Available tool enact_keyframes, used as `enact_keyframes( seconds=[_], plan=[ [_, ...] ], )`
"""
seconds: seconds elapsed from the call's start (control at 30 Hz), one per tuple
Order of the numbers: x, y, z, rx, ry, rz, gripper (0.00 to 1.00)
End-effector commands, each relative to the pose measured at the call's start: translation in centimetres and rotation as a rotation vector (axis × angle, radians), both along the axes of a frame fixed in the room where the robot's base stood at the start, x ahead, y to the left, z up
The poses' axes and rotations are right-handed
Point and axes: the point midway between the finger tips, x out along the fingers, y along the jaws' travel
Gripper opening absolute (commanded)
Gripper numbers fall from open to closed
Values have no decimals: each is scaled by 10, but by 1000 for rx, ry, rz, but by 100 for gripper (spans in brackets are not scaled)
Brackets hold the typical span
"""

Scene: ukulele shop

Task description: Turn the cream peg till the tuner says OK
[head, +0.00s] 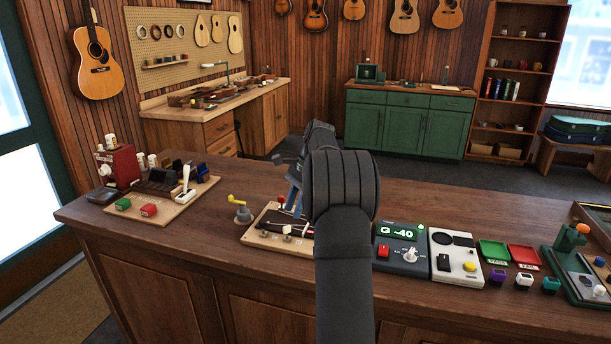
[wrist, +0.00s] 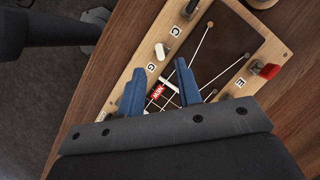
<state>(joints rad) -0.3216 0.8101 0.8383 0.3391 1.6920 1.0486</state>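The tuning board (head: 250,236) lies on the counter, partly hidden by my arm. In the wrist view the board (wrist: 268,48) shows strings, letter labels and pegs along its edges. A cream peg (wrist: 162,50) stands by the G label, just beyond my fingertips. My gripper (wrist: 160,66) has its two blue fingers spread over the board, with nothing seen between the tips. In the head view my gripper (head: 293,184) is mostly hidden by my arm.
A red peg (wrist: 268,70) is on the board's right edge. A yellow-handled crank (head: 242,210) stands left of the board. A white box (head: 455,258) with a yellow button sits right of the tuner.

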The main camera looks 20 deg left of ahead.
Motion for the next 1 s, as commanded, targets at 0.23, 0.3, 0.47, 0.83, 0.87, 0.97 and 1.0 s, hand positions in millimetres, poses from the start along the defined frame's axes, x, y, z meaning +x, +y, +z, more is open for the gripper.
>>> enact_keyframes(
  seconds=[0.23,0.3,0.47,0.83,0.87,0.97,1.0],
  plan=[
    [17,-15,52,1,-3,-1,32],
    [21,-18,64,1,-2,-1,32],
    [28,-24,86,1,-2,-1,32],
    [33,-29,106,1,-4,-2,32],
    [33,-29,106,1,-3,-1,32],
    [33,-29,106,1,-3,-1,32],
    [33,-29,106,1,-3,-1,32]
  ],
)
